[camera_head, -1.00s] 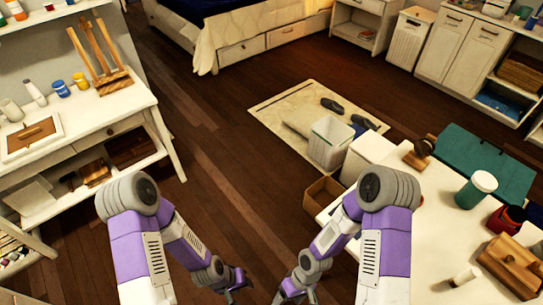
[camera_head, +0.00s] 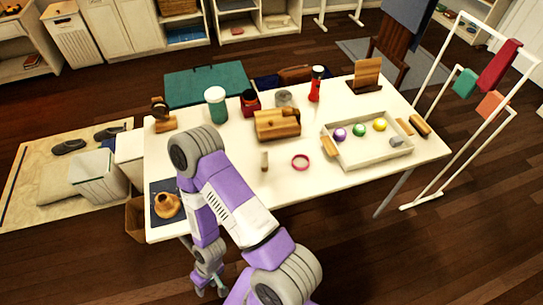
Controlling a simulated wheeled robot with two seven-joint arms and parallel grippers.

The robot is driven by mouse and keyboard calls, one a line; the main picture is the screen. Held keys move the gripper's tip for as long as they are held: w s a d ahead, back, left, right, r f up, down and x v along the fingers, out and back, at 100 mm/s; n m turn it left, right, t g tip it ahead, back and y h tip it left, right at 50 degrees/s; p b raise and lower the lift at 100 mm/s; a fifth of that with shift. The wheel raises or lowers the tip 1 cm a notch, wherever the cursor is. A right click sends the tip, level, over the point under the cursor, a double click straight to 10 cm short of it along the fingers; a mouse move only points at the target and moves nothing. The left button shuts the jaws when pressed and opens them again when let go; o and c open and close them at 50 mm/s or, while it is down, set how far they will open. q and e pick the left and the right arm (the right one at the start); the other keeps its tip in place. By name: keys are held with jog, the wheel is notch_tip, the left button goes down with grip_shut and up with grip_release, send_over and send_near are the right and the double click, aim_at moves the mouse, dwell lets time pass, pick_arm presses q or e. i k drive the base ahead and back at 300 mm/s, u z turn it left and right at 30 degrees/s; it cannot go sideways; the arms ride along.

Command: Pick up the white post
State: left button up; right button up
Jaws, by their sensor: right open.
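A small pale upright post (camera_head: 265,161), whitish on top and brownish lower down, stands on the white table (camera_head: 240,185) left of a pink ring. It looks like the white post. My right gripper (camera_head: 210,291) hangs low beside the table's near left edge, well below and to the left of the post. It is open, with nothing seen between its fingers. My left gripper is not in view.
Near the post are a wooden block (camera_head: 277,124), a pink ring (camera_head: 300,162) and a tray (camera_head: 370,158) with coloured balls. The table's front middle is clear.

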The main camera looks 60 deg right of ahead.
aim_at(264, 150)
jog(key=z, duration=0.45)
jog(key=k, duration=0.15)
jog(key=z, duration=0.6)
jog(key=i, duration=0.25)
jog(key=z, duration=0.5)
